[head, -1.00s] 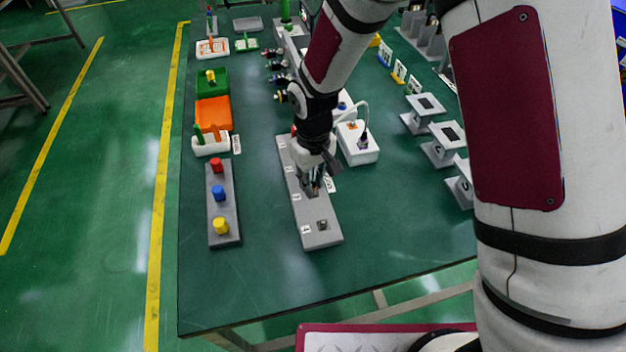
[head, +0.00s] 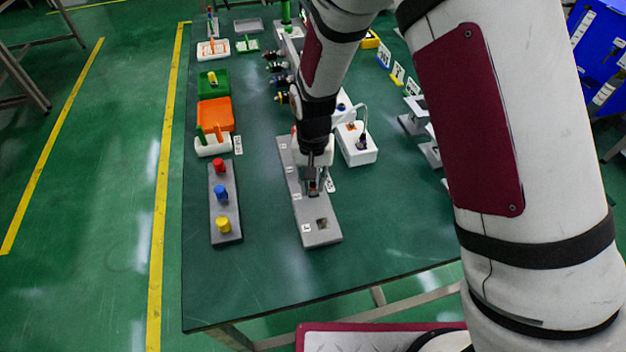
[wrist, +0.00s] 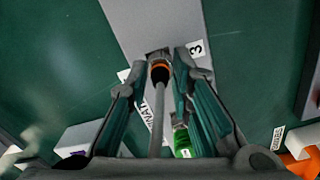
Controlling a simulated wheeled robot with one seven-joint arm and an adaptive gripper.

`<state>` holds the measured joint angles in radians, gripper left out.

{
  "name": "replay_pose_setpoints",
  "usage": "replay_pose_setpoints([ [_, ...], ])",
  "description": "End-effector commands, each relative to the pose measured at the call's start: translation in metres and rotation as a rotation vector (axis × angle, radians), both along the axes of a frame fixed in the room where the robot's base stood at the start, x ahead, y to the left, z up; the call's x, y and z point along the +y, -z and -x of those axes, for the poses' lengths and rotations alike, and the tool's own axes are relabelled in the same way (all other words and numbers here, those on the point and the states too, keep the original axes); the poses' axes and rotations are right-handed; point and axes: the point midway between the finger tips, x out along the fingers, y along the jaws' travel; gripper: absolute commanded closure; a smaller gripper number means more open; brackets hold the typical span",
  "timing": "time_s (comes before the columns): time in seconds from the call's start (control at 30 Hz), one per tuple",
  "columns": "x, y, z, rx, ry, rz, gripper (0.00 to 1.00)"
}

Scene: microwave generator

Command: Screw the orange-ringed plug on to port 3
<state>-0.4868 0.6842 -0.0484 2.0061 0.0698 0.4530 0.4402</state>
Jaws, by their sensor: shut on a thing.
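The orange-ringed plug (wrist: 160,72) is between the fingertips of my gripper (wrist: 160,66) in the wrist view, with its grey cable running back toward the camera. My gripper also shows over the grey port plate (head: 318,238) in the head view (head: 313,187) and is shut on the plug. The plug's tip is at a dark square socket (wrist: 157,54) beside the label 3 (wrist: 197,48). I cannot tell whether it is seated or only above the socket. In the head view the plug is mostly hidden by my gripper.
A grey strip with red, blue and yellow knobs (head: 221,192) lies left of the plate. A white box with a cable (head: 357,150) stands to the right behind. An orange tray (head: 215,115) is at the back left. The table front is clear.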

Motion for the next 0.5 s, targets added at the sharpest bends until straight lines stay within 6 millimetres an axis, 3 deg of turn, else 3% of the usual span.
replay_pose_setpoints([
  [0.47,0.0006,0.0,0.0,0.0,0.016,-0.001,1.0],
  [0.5,0.0006,-0.0001,0.0,0.0,0.015,-0.001,0.77],
])
